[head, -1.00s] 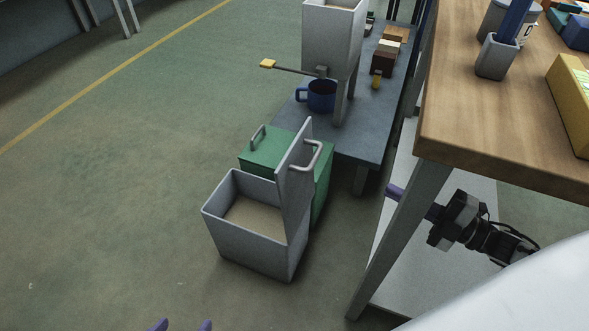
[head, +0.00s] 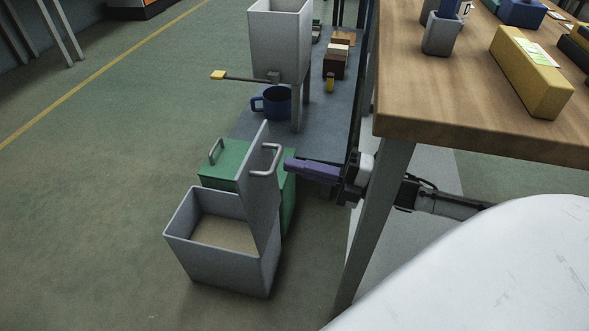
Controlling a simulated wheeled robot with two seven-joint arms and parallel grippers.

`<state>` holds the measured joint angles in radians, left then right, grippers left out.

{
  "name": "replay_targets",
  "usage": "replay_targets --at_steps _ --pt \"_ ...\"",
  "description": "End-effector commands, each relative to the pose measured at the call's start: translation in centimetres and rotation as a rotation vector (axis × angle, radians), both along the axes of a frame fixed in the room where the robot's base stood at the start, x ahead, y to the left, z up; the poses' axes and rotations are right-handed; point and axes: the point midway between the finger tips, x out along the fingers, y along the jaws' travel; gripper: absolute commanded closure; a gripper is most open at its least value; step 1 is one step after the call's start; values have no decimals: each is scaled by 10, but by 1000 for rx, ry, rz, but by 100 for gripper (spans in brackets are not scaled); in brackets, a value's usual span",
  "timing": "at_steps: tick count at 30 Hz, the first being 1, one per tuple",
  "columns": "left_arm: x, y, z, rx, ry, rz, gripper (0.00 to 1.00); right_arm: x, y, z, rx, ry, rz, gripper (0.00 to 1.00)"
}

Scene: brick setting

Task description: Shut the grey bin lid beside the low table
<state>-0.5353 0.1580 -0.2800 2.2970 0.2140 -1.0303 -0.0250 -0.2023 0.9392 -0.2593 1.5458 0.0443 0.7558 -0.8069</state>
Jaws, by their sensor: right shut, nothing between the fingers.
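The grey bin (head: 222,262) stands open on the floor in front of the low table (head: 325,130). Its grey lid (head: 259,200) stands upright, leaning slightly, along the bin's right side. A light metal handle (head: 266,174) is on the lid's right face. My right gripper (head: 288,165) has purple fingers and comes in from the right, past the workbench leg. It is shut and empty, its tips just right of the lid handle; I cannot tell whether they touch. My left gripper is out of view.
A green bin with a shut lid (head: 230,160) stands right behind the grey bin. The low table holds a blue mug (head: 275,102) and a grey hopper (head: 280,40). A wooden workbench (head: 430,100) and its leg (head: 375,220) crowd the right. The floor at left is clear.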

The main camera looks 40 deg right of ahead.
Motion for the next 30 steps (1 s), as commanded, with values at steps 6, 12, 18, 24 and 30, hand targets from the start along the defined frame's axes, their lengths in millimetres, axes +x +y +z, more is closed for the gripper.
replay_targets --at_steps 6,12,18,24,30 --pt "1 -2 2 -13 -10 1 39 7 7 1 1 1 0 100" --pt "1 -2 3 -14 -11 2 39 7 7 1 1 1 0 100" --pt "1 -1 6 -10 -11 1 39 10 9 4 -8 8 0 100" --pt "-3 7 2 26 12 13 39 24 22 13 -53 60 2 100" --pt "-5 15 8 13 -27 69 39 46 46 14 -86 103 0 100"
